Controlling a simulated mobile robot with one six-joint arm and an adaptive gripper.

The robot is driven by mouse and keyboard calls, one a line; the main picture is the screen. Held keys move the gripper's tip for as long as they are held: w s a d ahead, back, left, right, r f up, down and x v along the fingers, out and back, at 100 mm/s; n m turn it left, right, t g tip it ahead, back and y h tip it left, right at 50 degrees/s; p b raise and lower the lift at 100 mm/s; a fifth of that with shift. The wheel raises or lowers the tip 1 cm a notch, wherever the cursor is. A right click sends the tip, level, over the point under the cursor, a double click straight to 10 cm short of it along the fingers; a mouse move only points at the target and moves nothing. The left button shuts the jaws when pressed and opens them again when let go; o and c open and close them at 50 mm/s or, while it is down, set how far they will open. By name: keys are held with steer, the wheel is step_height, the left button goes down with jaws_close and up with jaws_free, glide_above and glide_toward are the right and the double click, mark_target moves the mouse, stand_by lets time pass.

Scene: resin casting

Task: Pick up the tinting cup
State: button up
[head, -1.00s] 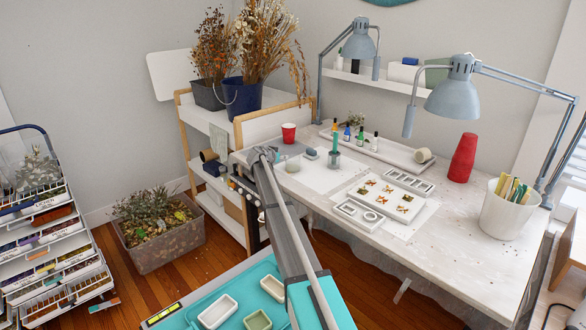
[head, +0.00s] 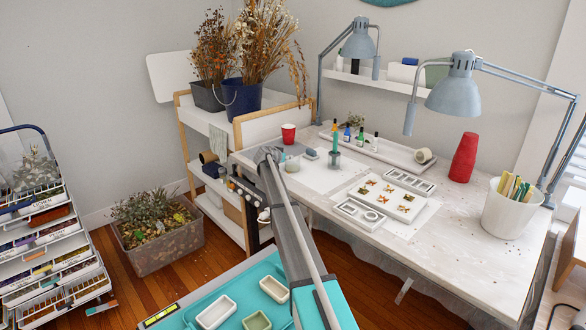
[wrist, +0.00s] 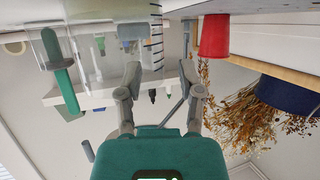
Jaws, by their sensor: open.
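My gripper (head: 268,154) is at the left end of the worktable, held above its near edge. In the wrist view its two fingers (wrist: 160,74) are apart with nothing between them. A clear cup with dark graduation marks (wrist: 156,38) shows ahead of the fingers, upside down in that view; it is faint on the table in the head view (head: 292,164). A second clear cup (wrist: 62,75) holds a green stick, also seen on the table (head: 334,157). A single red cup (head: 288,133) stands behind my gripper; it also shows in the wrist view (wrist: 214,36). No label shows which is the tinting cup.
The white worktable (head: 470,240) carries a white mold tray (head: 425,212), a back tray (head: 385,150) with small bottles, stacked red cups (head: 463,158) and a white bucket (head: 507,215). A lamp (head: 452,85) overhangs the table. A shelf cart (head: 203,115) with dried plants stands left.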

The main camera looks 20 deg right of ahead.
stand_by(0.5)
jaws_close()
